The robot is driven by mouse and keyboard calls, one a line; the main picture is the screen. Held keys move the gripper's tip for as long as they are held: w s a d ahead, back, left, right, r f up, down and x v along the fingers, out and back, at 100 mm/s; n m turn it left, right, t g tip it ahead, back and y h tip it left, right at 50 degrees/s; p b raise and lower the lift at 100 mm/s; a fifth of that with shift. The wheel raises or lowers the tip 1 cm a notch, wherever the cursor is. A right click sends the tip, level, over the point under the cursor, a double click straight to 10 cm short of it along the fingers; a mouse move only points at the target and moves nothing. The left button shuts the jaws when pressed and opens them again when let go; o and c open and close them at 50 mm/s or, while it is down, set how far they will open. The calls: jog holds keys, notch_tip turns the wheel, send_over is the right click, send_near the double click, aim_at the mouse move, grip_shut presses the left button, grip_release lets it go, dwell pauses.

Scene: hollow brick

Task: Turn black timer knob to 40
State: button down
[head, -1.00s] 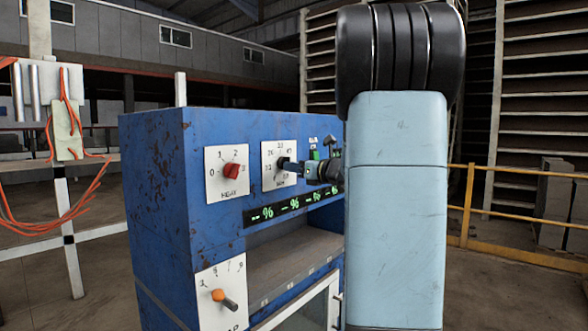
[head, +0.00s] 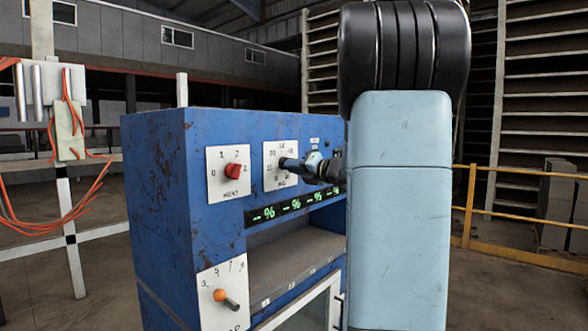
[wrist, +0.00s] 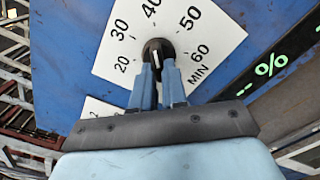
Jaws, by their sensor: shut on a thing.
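The black timer knob (wrist: 157,50) sits on a white dial plate (wrist: 208,28) marked 20, 30, 40, 50, 60 and MIN. In the wrist view a short white mark shows on the knob's face, lying roughly along the line to the 40; its exact reading is hard to tell. My gripper (wrist: 158,68) is shut on the knob, one blue finger on each side. In the head view my gripper (head: 292,164) reaches the dial plate (head: 272,152) from the right and hides most of the knob.
A red HEAT knob (head: 233,171) is on the plate to the left. An orange-tipped lever (head: 222,297) sits lower on the blue machine (head: 158,200). A green-lit percent display (head: 290,206) runs below the dials. A yellow railing (head: 500,247) stands to the right.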

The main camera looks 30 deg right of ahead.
jog(key=shift+f, duration=0.25)
dwell(0.3)
jog(key=c, duration=1.2)
grip_release()
jog(key=shift+r, duration=0.15)
jog(key=shift+o, duration=0.2)
jog(key=shift+d, duration=0.1)
jog(key=v, duration=1.3)
jog(key=shift+s, duration=0.3)
